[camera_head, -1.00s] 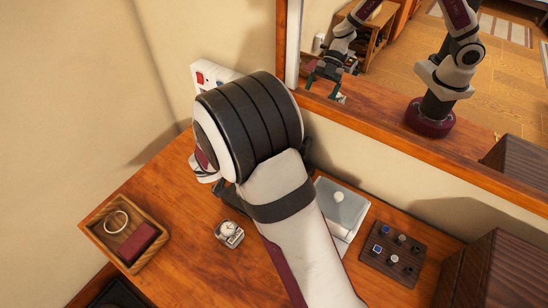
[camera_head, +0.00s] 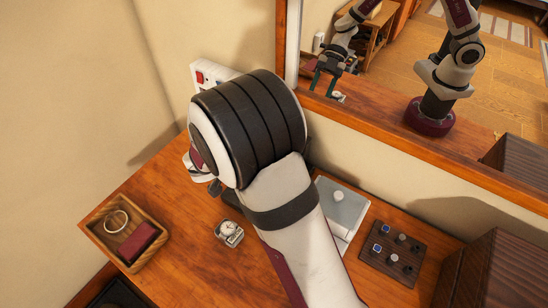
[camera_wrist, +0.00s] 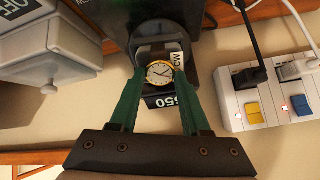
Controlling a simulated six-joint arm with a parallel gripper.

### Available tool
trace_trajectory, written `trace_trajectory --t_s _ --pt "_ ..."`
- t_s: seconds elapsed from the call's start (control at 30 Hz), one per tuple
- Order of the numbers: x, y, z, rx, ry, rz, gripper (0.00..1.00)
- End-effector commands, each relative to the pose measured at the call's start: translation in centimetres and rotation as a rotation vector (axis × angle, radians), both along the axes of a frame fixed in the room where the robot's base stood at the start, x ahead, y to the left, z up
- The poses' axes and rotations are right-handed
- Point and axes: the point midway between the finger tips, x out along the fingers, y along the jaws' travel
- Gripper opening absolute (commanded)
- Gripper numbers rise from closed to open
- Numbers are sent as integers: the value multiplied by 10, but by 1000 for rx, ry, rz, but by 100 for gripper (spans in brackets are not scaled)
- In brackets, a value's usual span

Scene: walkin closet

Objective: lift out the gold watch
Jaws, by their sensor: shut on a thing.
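The gold watch (camera_wrist: 159,73), with a gold rim and a white dial, shows between my fingers in the wrist view. My gripper (camera_wrist: 160,78) has two green fingers closed on it, one at each side. A grey curved holder lies around and behind the watch, with a black price tag (camera_wrist: 160,101) below it. I cannot tell whether the watch is clear of the holder. In the head view my arm hides the gold watch and the gripper directly. My gripper shows in the mirror (camera_head: 330,78). A separate silver watch (camera_head: 229,233) stands on the wooden top.
A wooden tray (camera_head: 98,228) with a bracelet and a maroon box is at left. A grey lidded box (camera_head: 345,210) and a dark ring board (camera_head: 374,262) are at right. A power strip (camera_wrist: 262,96) with cables is close to my gripper. The mirror is behind.

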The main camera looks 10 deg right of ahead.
Motion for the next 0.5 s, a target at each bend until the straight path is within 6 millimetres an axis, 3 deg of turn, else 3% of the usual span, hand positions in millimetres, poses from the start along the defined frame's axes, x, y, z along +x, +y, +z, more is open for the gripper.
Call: trace_trajectory --t_s 0.5 --pt "-10 10 17 1 -1 0 0"
